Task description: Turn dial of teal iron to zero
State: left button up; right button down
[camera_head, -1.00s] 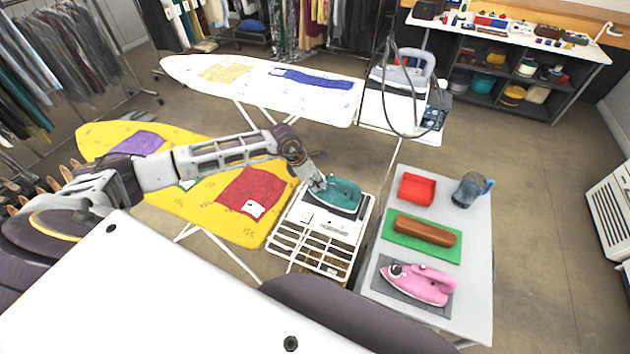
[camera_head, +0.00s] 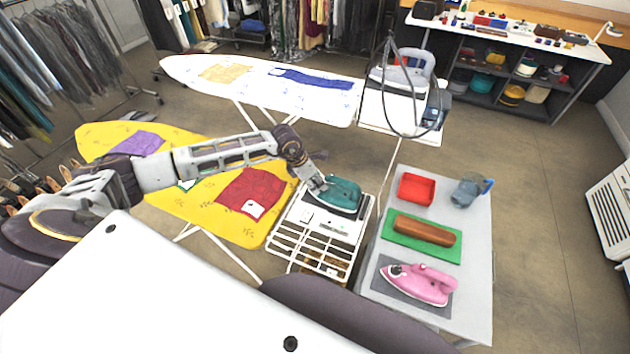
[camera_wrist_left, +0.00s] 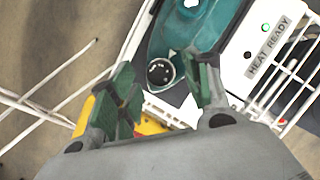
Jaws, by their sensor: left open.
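The teal iron (camera_head: 343,194) rests on the white stand (camera_head: 318,228) at the end of the yellow ironing board. In the left wrist view the teal iron (camera_wrist_left: 213,22) lies just beyond my fingers, and its round black dial (camera_wrist_left: 160,72) shows between the two fingertips. My left gripper (camera_head: 317,186) is at the left end of the iron; in the wrist view the gripper (camera_wrist_left: 165,88) is open, with its green-padded fingers on either side of the dial. I cannot tell whether the fingers touch the dial. My right gripper is not in view.
A label reading HEAT READY (camera_wrist_left: 268,47) is beside the iron. A grey table (camera_head: 465,200) at right holds a pink iron (camera_head: 418,284), a brown block (camera_head: 424,231), a red tray (camera_head: 416,189) and a blue-grey jug (camera_head: 469,190). A yellow ironing board (camera_head: 215,226) lies under my left arm.

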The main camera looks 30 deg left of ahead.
pick_arm(q)
jog(key=v, duration=1.2)
dwell(0.3)
jog(key=shift+w, duration=0.1)
